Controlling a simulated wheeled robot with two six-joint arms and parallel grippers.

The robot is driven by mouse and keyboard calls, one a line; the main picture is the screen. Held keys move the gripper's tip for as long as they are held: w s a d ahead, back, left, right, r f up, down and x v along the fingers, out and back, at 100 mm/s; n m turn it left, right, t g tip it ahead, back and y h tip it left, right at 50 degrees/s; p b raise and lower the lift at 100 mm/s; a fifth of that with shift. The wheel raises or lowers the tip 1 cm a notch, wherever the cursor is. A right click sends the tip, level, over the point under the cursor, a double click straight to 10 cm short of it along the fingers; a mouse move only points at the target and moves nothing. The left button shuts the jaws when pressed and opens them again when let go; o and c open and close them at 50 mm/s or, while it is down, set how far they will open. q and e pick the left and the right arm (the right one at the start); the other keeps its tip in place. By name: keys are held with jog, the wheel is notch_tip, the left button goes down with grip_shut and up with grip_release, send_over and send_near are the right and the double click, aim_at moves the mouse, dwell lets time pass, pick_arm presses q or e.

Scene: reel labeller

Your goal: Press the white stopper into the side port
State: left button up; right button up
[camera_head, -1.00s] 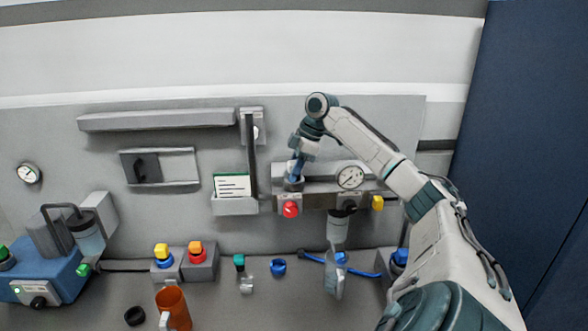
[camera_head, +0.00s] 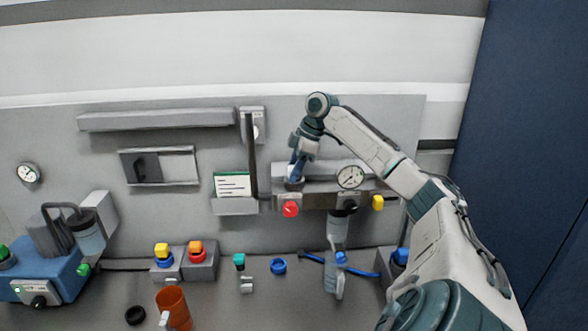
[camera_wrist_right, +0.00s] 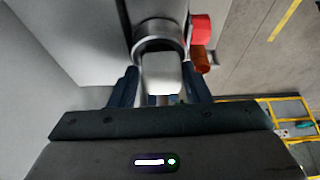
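The white stopper (camera_wrist_right: 161,72) shows in the right wrist view as a pale block between the fingers of my right gripper (camera_wrist_right: 162,92). The fingers are closed against its two sides. Its far end meets a round grey metal collar (camera_wrist_right: 158,32) of the side port; how deep it sits is hidden. In the head view my right gripper (camera_head: 295,172) points down at the left end of the grey manifold (camera_head: 320,171), where the stopper is too small to make out. My left gripper is out of view.
A red knob (camera_head: 290,209), a gauge (camera_head: 350,177) and a yellow knob (camera_head: 377,202) sit on the manifold close by. A card holder (camera_head: 234,206) is to its left. An orange mug (camera_head: 176,311) and several small parts stand on the bench below.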

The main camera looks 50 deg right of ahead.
jog(key=shift+s+a+f, duration=0.1)
jog(key=shift+a+f, duration=0.1)
jog(key=shift+f, duration=0.25)
jog(key=shift+d+r, duration=0.15)
jog(key=shift+r, duration=0.1)
jog(key=b+v, duration=0.1)
jog(key=v, duration=1)
